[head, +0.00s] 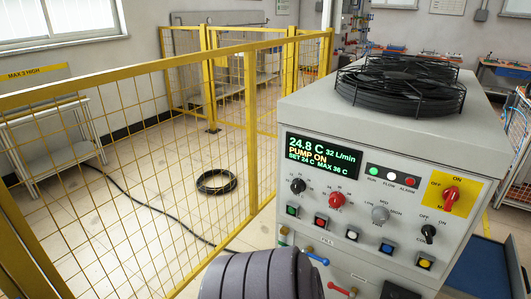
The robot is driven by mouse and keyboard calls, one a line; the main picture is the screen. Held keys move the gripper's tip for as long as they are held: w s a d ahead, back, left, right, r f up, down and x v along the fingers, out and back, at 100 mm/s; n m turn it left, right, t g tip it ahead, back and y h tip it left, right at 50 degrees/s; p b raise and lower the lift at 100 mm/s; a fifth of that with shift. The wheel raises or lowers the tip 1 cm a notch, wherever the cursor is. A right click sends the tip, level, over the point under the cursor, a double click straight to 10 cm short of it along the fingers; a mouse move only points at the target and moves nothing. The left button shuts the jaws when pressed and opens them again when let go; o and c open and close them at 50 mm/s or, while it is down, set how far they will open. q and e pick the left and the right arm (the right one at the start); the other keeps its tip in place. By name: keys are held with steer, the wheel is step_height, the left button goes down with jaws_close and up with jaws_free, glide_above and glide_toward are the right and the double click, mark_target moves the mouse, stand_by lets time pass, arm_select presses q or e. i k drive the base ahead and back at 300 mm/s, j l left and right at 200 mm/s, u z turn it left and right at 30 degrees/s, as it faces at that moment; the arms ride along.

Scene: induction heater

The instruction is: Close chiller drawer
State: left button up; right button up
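The chiller (335,120) is a light grey cabinet at the right of the head view. Its front panel has a lit display (323,158) reading 24.8 C and PUMP ON, with several knobs and coloured buttons. A blue, flat, tray-like surface (482,268) shows low beside the chiller's right side, partly cut off by the picture edge. I cannot tell whether it is the chiller drawer or something on the floor. The lower front of the chiller is cut off by the bottom edge. Neither of my grippers is in view.
A yellow mesh fence (250,125) runs along the chiller's left side. Behind it a coiled black hose (216,182) lies on the floor and a white rack (50,145) stands at the left. A dark ribbed cylinder (258,275) fills the bottom middle. Black fans (400,88) top the chiller.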

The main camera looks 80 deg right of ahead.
mark_target(486, 268)
steer(key=k+z, duration=0.1)
steer(key=z, duration=0.35)
steer(key=k+j+z, duration=0.1)
steer(key=z, duration=0.3)
steer(key=k+z, duration=0.1)
steer(key=z, duration=0.35)
steer(key=k+z, duration=0.1)
steer(key=z, duration=0.3)
steer(key=l+z, duration=0.1)
steer(key=z, duration=0.35)
steer(key=k+l+z, duration=0.1)
steer(key=z, duration=0.35)
steer(key=k+l+z, duration=0.25)
steer(key=l, duration=0.15)
steer(key=l+z, duration=0.3)
steer(key=l, duration=0.15)
steer(key=k+l+z, duration=0.25)
steer(key=l, duration=1.15)
steer(key=k+z, duration=0.05)
